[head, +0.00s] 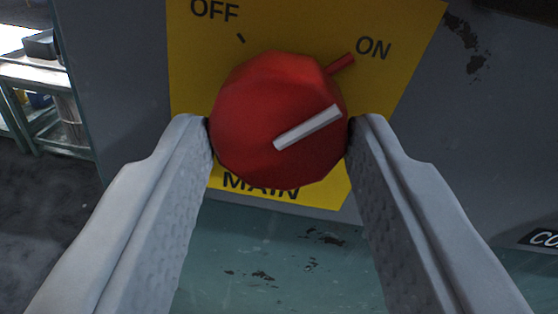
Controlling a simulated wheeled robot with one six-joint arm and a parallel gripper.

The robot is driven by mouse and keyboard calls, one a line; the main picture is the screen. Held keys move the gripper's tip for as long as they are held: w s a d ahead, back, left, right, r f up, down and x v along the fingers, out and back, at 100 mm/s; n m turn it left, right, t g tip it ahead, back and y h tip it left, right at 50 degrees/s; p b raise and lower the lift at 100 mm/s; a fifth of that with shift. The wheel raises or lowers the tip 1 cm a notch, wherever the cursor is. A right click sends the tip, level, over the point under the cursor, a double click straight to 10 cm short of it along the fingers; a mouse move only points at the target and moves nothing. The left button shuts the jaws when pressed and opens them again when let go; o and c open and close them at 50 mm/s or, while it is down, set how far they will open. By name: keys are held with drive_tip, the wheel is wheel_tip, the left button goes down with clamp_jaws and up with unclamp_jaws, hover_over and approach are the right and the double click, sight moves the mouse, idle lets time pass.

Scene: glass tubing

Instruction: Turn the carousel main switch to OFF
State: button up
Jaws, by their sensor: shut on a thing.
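The carousel main switch is a round red knob (262,110) on a yellow plate (300,25). Its white pointer bar (308,127) slants up to the right, toward the ON label (374,48). A small red tab (341,64) shows at the knob's upper right edge, near ON. The OFF label (214,10) and a dark tick mark (241,38) are at the upper left. The word MAIN (261,187) is partly covered by the knob. My gripper (280,130) is shut on the knob, one finger at its left side and one at its right.
The plate sits on a grey panel (480,130) with chipped paint. Below it is a worn teal surface (275,255). A dark label (540,238) is cut off at the right edge. At the far left stands a bench (35,75) with items on it, over dark floor (50,215).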

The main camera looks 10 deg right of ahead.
drive_tip(key=n, duration=0.4)
drive_tip(key=shift+n, duration=0.3)
drive_tip(key=n, duration=0.4)
drive_tip(key=shift+g, duration=0.3)
drive_tip(key=n, duration=0.4)
drive_tip(key=shift+n+h, duration=0.3)
drive_tip(key=shift+h, duration=0.1)
drive_tip(key=shift+n, duration=1.7)
drive_tip(key=o, duration=1)
drive_tip(key=shift+a, duration=0.1)
drive_tip(key=shift+r, duration=0.1)
